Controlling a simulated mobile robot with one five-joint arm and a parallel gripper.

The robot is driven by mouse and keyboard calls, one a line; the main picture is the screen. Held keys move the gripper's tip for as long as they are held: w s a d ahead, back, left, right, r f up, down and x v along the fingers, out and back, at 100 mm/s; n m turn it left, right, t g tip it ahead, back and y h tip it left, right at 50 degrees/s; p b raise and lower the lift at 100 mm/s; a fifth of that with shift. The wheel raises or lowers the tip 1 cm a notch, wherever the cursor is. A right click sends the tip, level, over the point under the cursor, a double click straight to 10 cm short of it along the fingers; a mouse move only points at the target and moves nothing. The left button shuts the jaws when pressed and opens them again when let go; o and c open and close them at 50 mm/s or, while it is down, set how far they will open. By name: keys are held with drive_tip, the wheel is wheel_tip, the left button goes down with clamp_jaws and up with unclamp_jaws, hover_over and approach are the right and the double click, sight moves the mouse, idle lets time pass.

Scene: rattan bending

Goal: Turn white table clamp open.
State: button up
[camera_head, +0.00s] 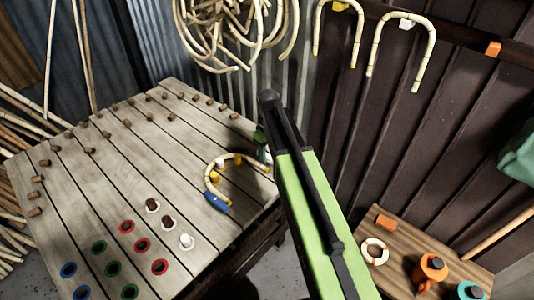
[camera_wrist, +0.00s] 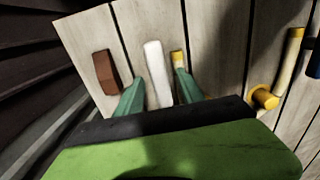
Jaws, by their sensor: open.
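The white table clamp (camera_wrist: 157,70) shows in the wrist view as a white bar on the grey planks. My gripper (camera_wrist: 158,86) is open, with one green finger on each side of the white clamp. I cannot tell whether either finger touches it. In the head view my gripper (camera_head: 262,145) is at the table's right edge, largely hidden by my arm, and I cannot make out the white clamp there. A curved rattan piece (camera_head: 211,170) lies on the table just left of my gripper, around yellow pegs. Its lower end is at a blue clamp (camera_head: 217,202).
A brown block (camera_wrist: 105,70) stands left of the white clamp, and a yellow peg (camera_wrist: 264,98) to the right. The worktable (camera_head: 95,190) has wooden pegs and coloured ring holes. A small side table (camera_head: 400,245) with orange items stands right. Bent canes (camera_head: 405,22) hang behind.

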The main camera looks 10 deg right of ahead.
sight(268, 156)
wheel_tip(268, 156, up, 17)
drive_tip(key=p, duration=1.6)
drive_tip(key=s+f+m+b, duration=0.3)
drive_tip(key=s+m, duration=0.4)
drive_tip(key=s, duration=0.7)
drive_tip(key=shift+s+a+f, duration=0.25)
drive_tip(key=shift+s+a, duration=0.05)
drive_tip(key=shift+a, duration=0.15)
